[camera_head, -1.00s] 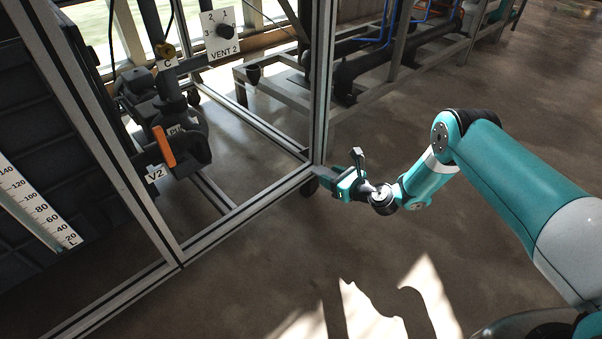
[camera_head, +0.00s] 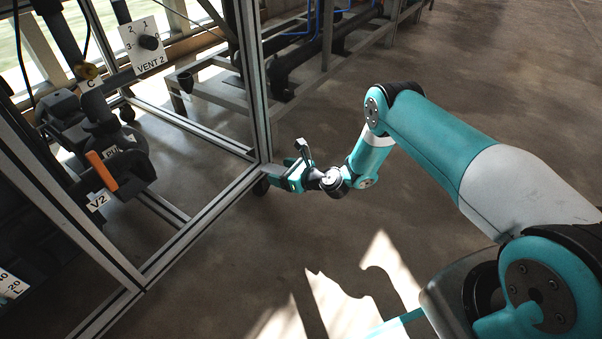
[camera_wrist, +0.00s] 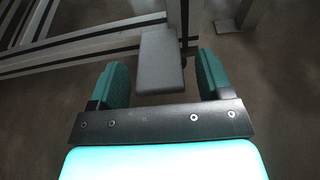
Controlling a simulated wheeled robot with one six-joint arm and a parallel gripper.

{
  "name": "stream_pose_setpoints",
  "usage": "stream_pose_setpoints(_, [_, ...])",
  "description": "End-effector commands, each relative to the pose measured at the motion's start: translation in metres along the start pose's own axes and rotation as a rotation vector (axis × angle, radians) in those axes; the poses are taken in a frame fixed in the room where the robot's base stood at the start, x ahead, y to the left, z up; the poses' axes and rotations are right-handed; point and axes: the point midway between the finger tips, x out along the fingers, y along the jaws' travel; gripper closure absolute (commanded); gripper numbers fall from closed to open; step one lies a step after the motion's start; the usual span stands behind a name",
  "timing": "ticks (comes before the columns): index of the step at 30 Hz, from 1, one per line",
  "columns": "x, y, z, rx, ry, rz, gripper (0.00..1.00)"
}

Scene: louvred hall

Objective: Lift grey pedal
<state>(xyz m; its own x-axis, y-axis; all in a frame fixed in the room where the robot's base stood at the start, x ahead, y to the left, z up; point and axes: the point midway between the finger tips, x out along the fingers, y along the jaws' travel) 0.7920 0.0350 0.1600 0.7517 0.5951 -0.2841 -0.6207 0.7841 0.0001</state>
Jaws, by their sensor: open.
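The grey pedal (camera_wrist: 160,62) is a flat, rounded-edged block in the wrist view, joined at its far end to the metal frame. My gripper (camera_wrist: 164,66) is open, with one teal finger on each side of the pedal. Narrow gaps show between the fingers and the pedal; I cannot tell whether the pedal's height matches theirs. In the head view the pedal (camera_head: 273,171) juts low from the foot of the frame's corner post, and my gripper (camera_head: 290,181) is right at it, partly covering it.
The aluminium frame (camera_head: 256,90) holds a valve with an orange handle (camera_head: 101,171) marked V2, and a VENT 2 dial (camera_head: 148,42). A pipe rack (camera_head: 285,50) stands behind. The floor (camera_head: 210,240) in front and to the right is clear, with sunlit patches.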

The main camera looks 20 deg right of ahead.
Motion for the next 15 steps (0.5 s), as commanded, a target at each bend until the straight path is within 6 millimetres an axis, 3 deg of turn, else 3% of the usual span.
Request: stream_pose_setpoints(15, [-0.123, -0.002, 0.006, 0.008, 0.003, -0.006, 0.28])
